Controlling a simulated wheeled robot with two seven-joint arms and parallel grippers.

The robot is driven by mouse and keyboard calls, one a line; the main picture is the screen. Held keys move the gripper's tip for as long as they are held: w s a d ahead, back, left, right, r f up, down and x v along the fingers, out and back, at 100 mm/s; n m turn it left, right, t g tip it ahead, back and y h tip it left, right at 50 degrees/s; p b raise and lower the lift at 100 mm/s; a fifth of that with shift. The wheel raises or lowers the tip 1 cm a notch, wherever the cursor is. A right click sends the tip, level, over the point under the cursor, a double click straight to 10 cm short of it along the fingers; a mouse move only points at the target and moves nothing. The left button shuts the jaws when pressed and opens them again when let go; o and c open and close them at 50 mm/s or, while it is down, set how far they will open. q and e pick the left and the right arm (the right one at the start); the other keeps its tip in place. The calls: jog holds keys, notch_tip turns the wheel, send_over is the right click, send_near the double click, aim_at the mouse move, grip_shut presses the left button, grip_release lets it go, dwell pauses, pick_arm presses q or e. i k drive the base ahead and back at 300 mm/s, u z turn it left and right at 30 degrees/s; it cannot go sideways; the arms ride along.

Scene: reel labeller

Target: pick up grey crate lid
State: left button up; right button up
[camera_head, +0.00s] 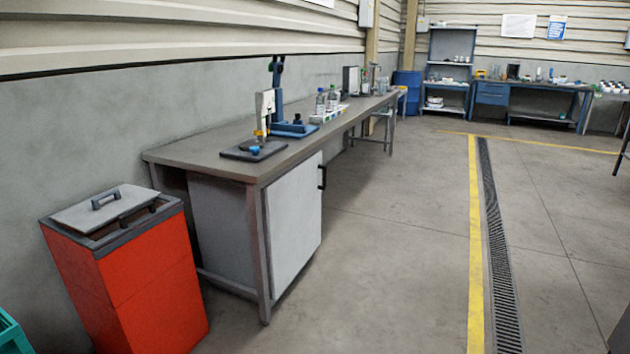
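The grey crate lid (96,212) lies on top of a tall red crate (135,290) at the lower left. It is a flat grey panel with a dark raised handle (105,199). The lid sits askew, toward the left and back of the crate's dark rim (150,220), and part of the top shows as a dark strip at the right and front. Neither of my grippers is in view.
A long workbench (200,153) with a white cabinet (293,215) stands right of the crate, along the wall. A teal container (12,335) shows at the lower left corner. The floor (390,260) right of the bench is clear, with a yellow line (475,240) and drain grate (497,250).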

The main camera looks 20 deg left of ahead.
aim_at(87, 218)
jog(key=u, duration=0.2)
jog(key=i, duration=2.25)
jog(key=u, duration=1.55)
jog(key=i, duration=1.1)
jog(key=u, duration=1.25)
